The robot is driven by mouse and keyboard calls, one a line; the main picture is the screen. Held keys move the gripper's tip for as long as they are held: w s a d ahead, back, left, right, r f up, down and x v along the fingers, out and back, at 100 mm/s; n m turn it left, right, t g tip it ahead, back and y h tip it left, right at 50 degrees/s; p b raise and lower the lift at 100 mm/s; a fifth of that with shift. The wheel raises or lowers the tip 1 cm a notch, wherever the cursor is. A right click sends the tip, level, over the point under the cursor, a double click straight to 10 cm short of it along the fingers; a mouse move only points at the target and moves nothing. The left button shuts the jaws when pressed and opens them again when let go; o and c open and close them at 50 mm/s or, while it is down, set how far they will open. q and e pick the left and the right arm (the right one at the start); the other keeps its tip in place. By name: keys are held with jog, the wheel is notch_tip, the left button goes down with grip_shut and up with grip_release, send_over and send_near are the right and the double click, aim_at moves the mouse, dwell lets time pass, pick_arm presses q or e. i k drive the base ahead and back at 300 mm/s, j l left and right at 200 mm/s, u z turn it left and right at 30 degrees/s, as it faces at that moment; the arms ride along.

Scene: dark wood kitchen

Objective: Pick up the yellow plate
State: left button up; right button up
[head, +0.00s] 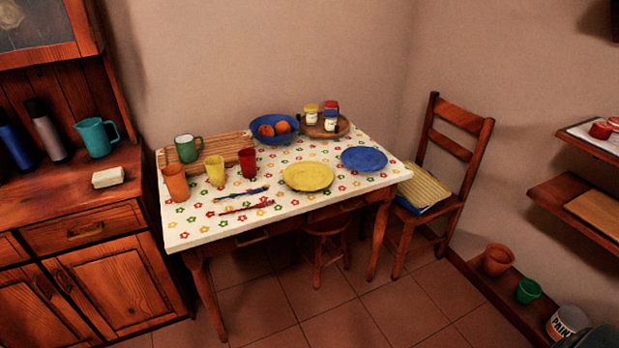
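The yellow plate (308,177) lies flat on the flowered tablecloth of the table (205,230), right of the middle and near the front edge. Its top looks empty. A blue plate (364,159) lies just right of it, a little farther back, with a narrow gap between them. Neither of my grippers shows in the head view.
Left of the yellow plate stand a red cup (247,163), a yellow cup (215,171) and an orange cup (175,183), with cutlery (245,208) in front. Behind are a blue fruit bowl (274,139) and a round tray (343,126). A chair (455,155) stands right.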

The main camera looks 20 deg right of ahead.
aim_at(306, 175)
jog(key=i+j+z, duration=0.4)
jog(key=i+j, duration=0.3)
jog(key=j, duration=0.1)
